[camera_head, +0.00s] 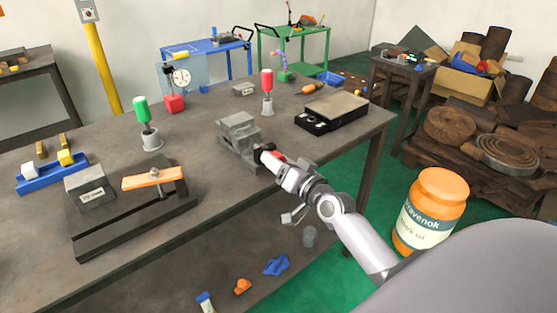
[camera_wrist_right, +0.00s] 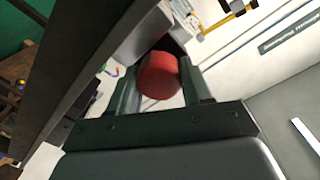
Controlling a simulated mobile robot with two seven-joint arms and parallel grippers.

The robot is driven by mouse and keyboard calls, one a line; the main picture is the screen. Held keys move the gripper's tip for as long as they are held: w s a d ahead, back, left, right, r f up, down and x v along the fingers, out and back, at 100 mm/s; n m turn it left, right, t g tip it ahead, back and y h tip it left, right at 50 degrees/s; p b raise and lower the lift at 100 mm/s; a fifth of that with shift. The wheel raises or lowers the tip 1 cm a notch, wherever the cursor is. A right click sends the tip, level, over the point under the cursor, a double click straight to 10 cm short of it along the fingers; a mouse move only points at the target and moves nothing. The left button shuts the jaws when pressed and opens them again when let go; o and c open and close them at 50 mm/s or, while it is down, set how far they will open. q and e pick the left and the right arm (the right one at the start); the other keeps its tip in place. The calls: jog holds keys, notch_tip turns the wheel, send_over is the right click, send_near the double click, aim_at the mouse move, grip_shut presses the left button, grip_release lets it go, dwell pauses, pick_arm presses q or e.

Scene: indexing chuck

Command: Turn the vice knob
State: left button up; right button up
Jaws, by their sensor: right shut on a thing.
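The grey vice (camera_head: 238,128) stands near the front edge of the workbench, right of its middle. My right gripper (camera_head: 268,154) reaches in from the lower right to the near side of the vice. In the right wrist view, the red vice knob (camera_wrist_right: 160,76) sits between the two fingers of my right gripper (camera_wrist_right: 163,80), which is shut on it. In the head view the knob is mostly hidden by the gripper, with a little red showing. My left gripper is not in view.
A dark block with a flat top (camera_head: 332,111) stands right of the vice. A red-topped part (camera_head: 267,90) and a green-topped part (camera_head: 145,122) stand behind and left. A dark fixture (camera_head: 135,218) with an orange bar fills the left front. An orange jar (camera_head: 432,210) stands at right.

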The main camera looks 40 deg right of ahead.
jog(key=o, duration=1)
jog(key=shift+o, duration=0.2)
jog(key=shift+s, duration=0.1)
jog(key=s, duration=0.7)
jog(key=shift+d+r, duration=0.1)
